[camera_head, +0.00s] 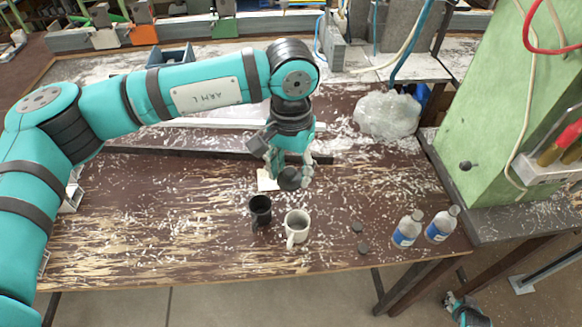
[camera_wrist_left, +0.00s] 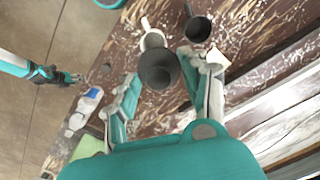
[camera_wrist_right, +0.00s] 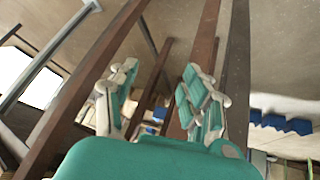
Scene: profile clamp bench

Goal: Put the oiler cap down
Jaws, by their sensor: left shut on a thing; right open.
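My left gripper (camera_head: 288,168) is shut on a dark, round, cup-like piece, which I take for the oiler cap (camera_head: 290,180). In the left wrist view the cap (camera_wrist_left: 158,70) sits between the two fingers. It is over the bench, behind the mugs; I cannot tell whether it touches the top. My right gripper (camera_wrist_right: 158,80) is open and empty, low beside the bench legs. It shows at the bottom right of the head view (camera_head: 465,312).
A black mug (camera_head: 260,211) and a white mug (camera_head: 297,227) stand just in front of the left gripper. Two small dark discs (camera_head: 357,227) and two blue-labelled bottles (camera_head: 407,230) are to the right. A clear plastic bag (camera_head: 388,114) lies behind. The bench's front left (camera_head: 140,235) is clear.

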